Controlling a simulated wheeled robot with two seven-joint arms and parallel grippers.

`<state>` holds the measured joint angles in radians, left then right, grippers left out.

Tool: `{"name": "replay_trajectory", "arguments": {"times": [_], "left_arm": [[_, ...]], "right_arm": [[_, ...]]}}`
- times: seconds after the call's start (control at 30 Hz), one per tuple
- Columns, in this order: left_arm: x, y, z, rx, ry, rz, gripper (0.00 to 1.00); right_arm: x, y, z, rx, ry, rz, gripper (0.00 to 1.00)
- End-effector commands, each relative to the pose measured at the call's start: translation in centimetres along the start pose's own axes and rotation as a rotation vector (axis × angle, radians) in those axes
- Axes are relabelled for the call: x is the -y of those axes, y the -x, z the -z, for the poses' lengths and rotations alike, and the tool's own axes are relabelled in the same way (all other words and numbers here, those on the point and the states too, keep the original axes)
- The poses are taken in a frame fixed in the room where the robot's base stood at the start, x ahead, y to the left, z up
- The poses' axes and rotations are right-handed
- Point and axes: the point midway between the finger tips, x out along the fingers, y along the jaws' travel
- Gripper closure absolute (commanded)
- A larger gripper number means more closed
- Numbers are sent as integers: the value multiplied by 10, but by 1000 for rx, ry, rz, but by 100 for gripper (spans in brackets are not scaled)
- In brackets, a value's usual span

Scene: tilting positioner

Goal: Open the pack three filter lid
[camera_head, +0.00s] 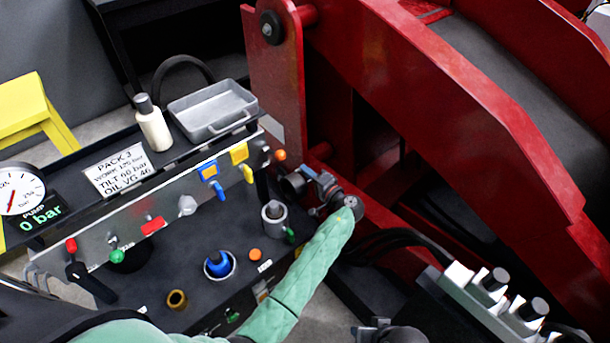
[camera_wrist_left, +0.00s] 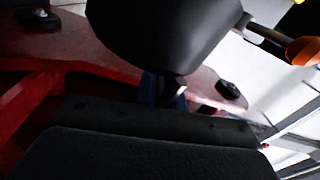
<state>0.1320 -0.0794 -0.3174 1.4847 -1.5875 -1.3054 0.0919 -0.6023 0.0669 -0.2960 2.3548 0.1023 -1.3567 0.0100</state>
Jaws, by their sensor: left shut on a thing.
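The pack three panel (camera_head: 185,195) stands at the left, under a label reading PACK 3. A dark round part (camera_head: 292,187), which looks like the filter lid, is at its right end below an orange knob (camera_head: 280,155). My left gripper (camera_head: 312,183) reaches it from the right and is shut on it; the fingertips are partly hidden. In the left wrist view the dark round lid (camera_wrist_left: 165,35) fills the top middle, with a bit of blue below it. A dark part at the bottom edge looks like my right gripper (camera_head: 372,330); its fingers are unclear.
A grey tray (camera_head: 212,108) and a white bottle (camera_head: 152,122) stand on the shelf. Big red steel arms (camera_head: 440,110) rise close behind and right of my left gripper. A valve block (camera_head: 495,300) with dark hoses lies at lower right. The panel carries several levers and knobs.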

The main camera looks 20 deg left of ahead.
Motion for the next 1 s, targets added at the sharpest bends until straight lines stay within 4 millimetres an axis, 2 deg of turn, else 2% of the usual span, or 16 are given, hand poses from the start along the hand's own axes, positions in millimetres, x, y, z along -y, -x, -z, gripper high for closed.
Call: {"name": "replay_trajectory", "arguments": {"times": [0.57,0.6,0.7,1.0], "left_arm": [[-5,2,2,-1,1,-2,100],[-5,2,2,-1,1,-2,87],[-5,1,2,-1,1,-2,68],[-4,0,2,0,2,-1,67]], "right_arm": [[4,-6,-1,-15,2,11,64],[4,-6,-1,-15,2,11,64],[4,-6,-1,-14,2,11,64],[3,-6,-1,-14,2,9,64]]}}
